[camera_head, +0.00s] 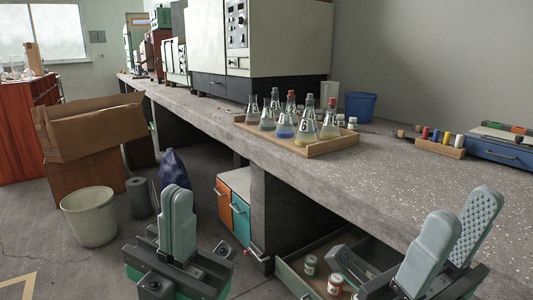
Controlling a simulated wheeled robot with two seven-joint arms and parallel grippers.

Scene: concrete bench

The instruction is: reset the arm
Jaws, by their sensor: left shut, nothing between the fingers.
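My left gripper (178,205) is in the lower middle-left of the head view, in front of the bench. Its two grey pads are together, pointing up, with nothing between them. My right gripper (461,222) is at the lower right, in front of the bench's near edge. Its two textured pads stand apart with a gap, and no object shows between them. Both grippers appear upright and clear of the objects on the bench.
The concrete bench (390,185) runs along the right. On it are a wooden tray (333,145) of several flasks, a blue bin (360,106) and a rack of colored vials (440,149). An open drawer (292,280) holds cans. A bucket (90,218) stands on the floor.

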